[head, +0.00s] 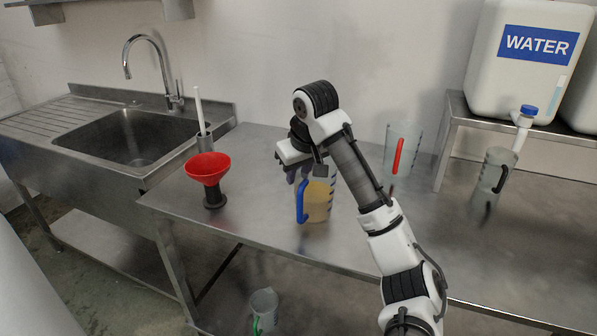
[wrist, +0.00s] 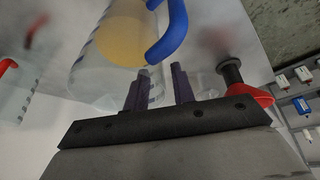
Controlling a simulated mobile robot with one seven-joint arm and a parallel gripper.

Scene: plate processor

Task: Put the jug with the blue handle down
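The jug with the blue handle (head: 318,205) stands upright on the steel table, clear-walled with yellow-orange contents. Its blue handle (head: 301,202) faces left. My gripper (head: 297,174) is at the jug's upper left, by the rim, partly hidden by my arm. In the wrist view, the two dark purple fingers (wrist: 161,76) are apart with a clear gap. The jug (wrist: 112,40) and its blue handle (wrist: 170,32) show just beyond the fingertips. The left finger overlaps the jug's wall; I cannot tell whether it touches.
A red funnel (head: 208,168) on a dark stand is to the left, with a sink (head: 130,138) beyond. A red-handled jug (head: 402,145) stands behind on the right. A dark-handled jug (head: 494,170) is below the water tank (head: 525,60). The table's front left is clear.

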